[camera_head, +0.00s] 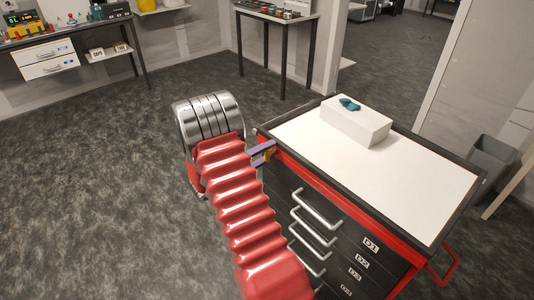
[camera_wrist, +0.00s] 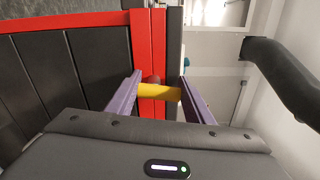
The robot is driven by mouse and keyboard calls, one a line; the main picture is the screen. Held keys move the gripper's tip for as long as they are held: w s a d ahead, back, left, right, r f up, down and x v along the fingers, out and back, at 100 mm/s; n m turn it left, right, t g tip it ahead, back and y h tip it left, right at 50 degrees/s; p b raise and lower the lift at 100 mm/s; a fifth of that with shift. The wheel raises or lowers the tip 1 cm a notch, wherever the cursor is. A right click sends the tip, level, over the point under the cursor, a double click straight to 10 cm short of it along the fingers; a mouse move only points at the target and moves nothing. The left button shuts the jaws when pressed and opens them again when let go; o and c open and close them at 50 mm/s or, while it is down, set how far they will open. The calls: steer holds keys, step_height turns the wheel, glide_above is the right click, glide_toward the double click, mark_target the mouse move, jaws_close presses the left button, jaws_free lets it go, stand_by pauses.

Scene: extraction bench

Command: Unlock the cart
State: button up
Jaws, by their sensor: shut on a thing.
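The cart (camera_head: 430,184) is a black and red drawer cabinet with a white top, standing at the right in the head view. In the wrist view its red edge (camera_wrist: 146,50) and dark drawer fronts (camera_wrist: 98,60) fill the left and middle. My gripper (camera_wrist: 160,84) has two purple fingers at the cart's red edge, with a yellow bar (camera_wrist: 160,93) between them; the fingers are shut on it. A small dark red round part shows just behind the bar. In the head view my gripper (camera_head: 263,152) is at the cart's upper left corner, partly hidden by my arm.
A white box (camera_head: 357,125) with a teal item (camera_head: 349,104) on it stands on the cart top. A grey bin (camera_head: 491,158) is beyond the cart at right. A workbench (camera_head: 70,30) and a small table (camera_head: 278,14) stand at the back. The floor at left is clear.

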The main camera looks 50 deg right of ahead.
steer(key=shift+w+f+n, duration=0.15)
steer(key=shift+w+n, duration=0.1)
steer(key=shift+n, duration=0.85)
steer(key=o, duration=1)
steer(key=shift+o, duration=0.2)
steer(key=shift+a, duration=0.1)
steer(key=w+a, duration=0.1)
steer(key=a, duration=1.2)
steer(key=shift+w+a, duration=0.2)
steer(key=shift+a, duration=0.05)
